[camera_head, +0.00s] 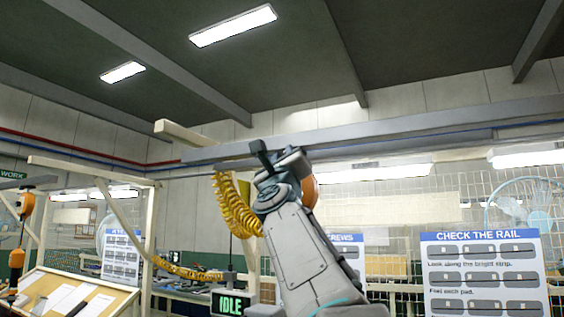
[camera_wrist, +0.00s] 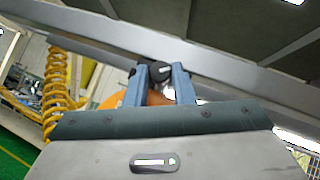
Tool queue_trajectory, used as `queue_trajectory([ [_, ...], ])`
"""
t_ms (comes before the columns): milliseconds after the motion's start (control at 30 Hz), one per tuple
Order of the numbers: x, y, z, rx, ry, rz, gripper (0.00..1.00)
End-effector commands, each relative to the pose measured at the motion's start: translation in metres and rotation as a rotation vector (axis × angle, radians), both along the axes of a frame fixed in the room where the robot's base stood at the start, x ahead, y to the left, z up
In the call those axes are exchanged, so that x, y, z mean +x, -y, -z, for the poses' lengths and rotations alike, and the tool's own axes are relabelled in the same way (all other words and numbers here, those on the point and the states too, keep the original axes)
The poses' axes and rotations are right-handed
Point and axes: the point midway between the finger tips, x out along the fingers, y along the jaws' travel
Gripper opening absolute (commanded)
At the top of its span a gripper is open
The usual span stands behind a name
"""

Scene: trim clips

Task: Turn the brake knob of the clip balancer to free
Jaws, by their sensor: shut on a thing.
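The clip balancer is an orange rounded housing; in the wrist view its body (camera_wrist: 122,99) shows behind and between my fingers, below a grey beam. The brake knob (camera_wrist: 160,70) is dark and round with a small pale mark. My gripper (camera_wrist: 161,80) has its two blue fingers on either side of the knob, shut on it. In the head view my arm reaches up to the beam and hides most of the balancer, with an orange edge (camera_head: 311,192) showing at the right. The knob's free setting cannot be read.
A yellow coiled hose (camera_head: 236,207) hangs just left of my arm, and it also shows in the wrist view (camera_wrist: 57,90). The grey overhead beam (camera_head: 400,132) runs across above. A sign reading IDLE (camera_head: 229,303) and a "Check the rail" board (camera_head: 483,270) stand lower down.

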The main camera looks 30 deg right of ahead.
Motion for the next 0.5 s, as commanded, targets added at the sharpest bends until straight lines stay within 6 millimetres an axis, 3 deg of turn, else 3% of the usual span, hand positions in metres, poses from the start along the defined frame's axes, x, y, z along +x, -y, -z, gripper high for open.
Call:
queue_trajectory([
  [500,-0.0049,0.0037,-0.0125,-0.302,-0.390,0.000,0.00],
])
